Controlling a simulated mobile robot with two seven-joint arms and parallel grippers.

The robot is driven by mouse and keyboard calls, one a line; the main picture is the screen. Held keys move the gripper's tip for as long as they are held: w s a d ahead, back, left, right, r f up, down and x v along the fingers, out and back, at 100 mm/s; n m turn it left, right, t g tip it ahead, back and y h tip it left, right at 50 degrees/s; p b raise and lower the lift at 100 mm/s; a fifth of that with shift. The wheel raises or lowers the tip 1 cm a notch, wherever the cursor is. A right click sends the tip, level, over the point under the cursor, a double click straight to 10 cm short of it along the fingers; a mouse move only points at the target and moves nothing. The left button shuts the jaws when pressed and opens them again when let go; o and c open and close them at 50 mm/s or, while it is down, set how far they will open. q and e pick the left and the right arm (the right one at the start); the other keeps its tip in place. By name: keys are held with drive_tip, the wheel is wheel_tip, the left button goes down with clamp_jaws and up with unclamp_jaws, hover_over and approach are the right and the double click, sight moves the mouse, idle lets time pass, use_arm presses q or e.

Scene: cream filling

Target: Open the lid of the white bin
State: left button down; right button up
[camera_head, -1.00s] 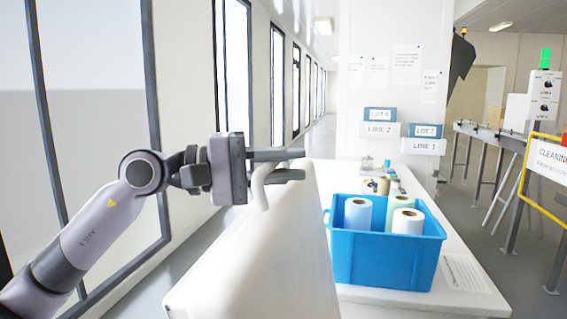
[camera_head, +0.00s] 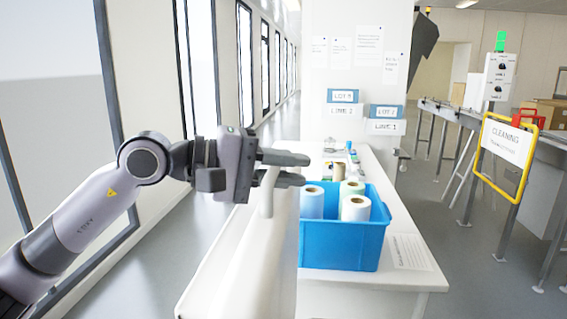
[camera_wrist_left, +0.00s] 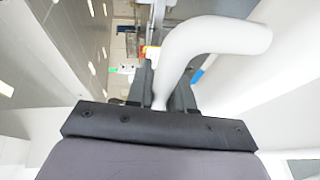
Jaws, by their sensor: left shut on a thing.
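The lid of the white bin is a large white panel (camera_head: 272,262), seen steeply raised at the bottom centre of the head view. Its white bent handle (camera_head: 267,195) stands at the upper edge. My left gripper (camera_head: 298,169) is shut on this handle, with the dark fingers on either side of it. In the left wrist view the handle (camera_wrist_left: 205,38) runs down between the gripper fingers (camera_wrist_left: 160,98) and bends to the right at its top. The bin's body and opening cannot be made out. My right gripper is not in view.
A blue crate (camera_head: 340,248) with several rolls stands on a white table (camera_head: 360,282) just right of the lid. Windows line the left wall. A yellow-framed cleaning sign (camera_head: 507,145) and a conveyor stand at the right, with open floor before them.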

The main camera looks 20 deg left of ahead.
use_arm(q)
drive_tip(key=c, duration=1.4)
unclamp_jaws()
drive_tip(key=shift+a, duration=0.1)
